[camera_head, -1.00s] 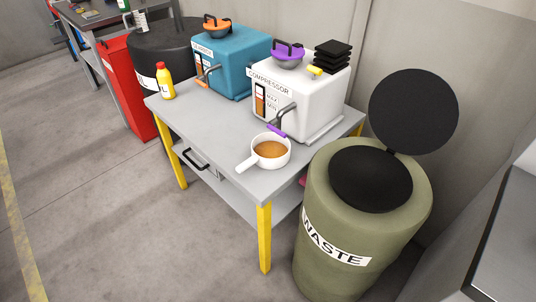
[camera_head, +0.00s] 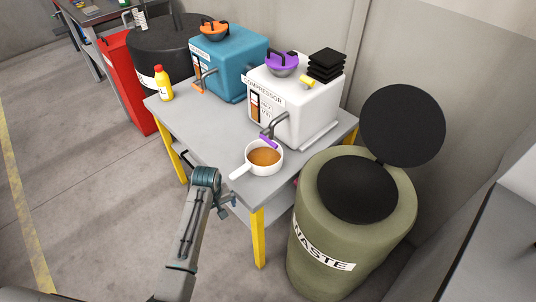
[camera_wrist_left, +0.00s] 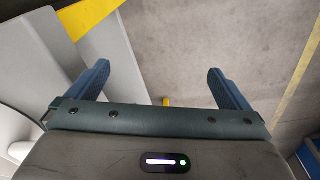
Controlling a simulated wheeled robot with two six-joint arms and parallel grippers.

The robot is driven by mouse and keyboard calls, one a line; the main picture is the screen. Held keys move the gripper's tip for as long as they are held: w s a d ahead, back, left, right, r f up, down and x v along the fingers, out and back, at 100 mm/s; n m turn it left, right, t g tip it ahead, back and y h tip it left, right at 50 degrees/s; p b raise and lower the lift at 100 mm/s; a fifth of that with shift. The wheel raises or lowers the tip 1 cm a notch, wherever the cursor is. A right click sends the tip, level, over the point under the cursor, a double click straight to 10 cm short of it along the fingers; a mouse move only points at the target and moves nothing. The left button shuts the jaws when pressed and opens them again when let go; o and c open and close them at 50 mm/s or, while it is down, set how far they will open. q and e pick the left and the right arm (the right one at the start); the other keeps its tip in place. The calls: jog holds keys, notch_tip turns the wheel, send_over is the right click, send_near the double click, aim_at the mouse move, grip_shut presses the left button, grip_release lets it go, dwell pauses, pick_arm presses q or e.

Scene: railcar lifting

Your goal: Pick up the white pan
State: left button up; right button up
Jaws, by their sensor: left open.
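The white pan (camera_head: 262,171) sits on the grey table (camera_head: 200,137) near its front right corner, under the purple-tipped spout of the white compressor (camera_head: 297,105). It holds brown liquid, and its handle points to the lower left. My left gripper (camera_head: 227,203) is below and left of the pan, by the table's front edge, apart from the handle. In the left wrist view its two blue fingers (camera_wrist_left: 162,86) are spread with nothing between them. A pale curved shape at the lower left there cannot be made out. My right gripper is out of view.
An olive waste bin (camera_head: 318,225) with a raised black lid stands right of the table. A teal compressor (camera_head: 232,65) and a yellow bottle (camera_head: 164,86) stand farther back on the table. The floor at left is clear.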

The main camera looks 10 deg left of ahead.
pick_arm(q)
jog(key=w+d+r+n, duration=0.15)
jog(key=w+r, duration=0.25)
jog(key=r, duration=0.4)
notch_tip(320, 180, up, 7)
jog(key=n+g+p, duration=0.1)
jog(key=n, duration=0.1)
send_over(240, 169)
jog(key=shift+s+d, duration=0.2)
notch_tip(240, 169, down, 4)
jog(key=shift+a+f+p, duration=0.1)
jog(key=shift+f+p, duration=0.1)
jog(key=shift+p, duration=0.15)
jog(key=shift+w+f+p, duration=0.1)
jog(key=shift+f+p, duration=0.55)
jog(key=shift+f, duration=2.15)
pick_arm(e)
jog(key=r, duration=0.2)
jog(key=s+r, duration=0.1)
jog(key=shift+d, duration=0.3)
pick_arm(q)
jog(key=shift+c, duration=0.4)
jog(key=c, duration=1.2)
jog(key=shift+o, duration=0.2)
jog(key=shift+r, duration=0.2)
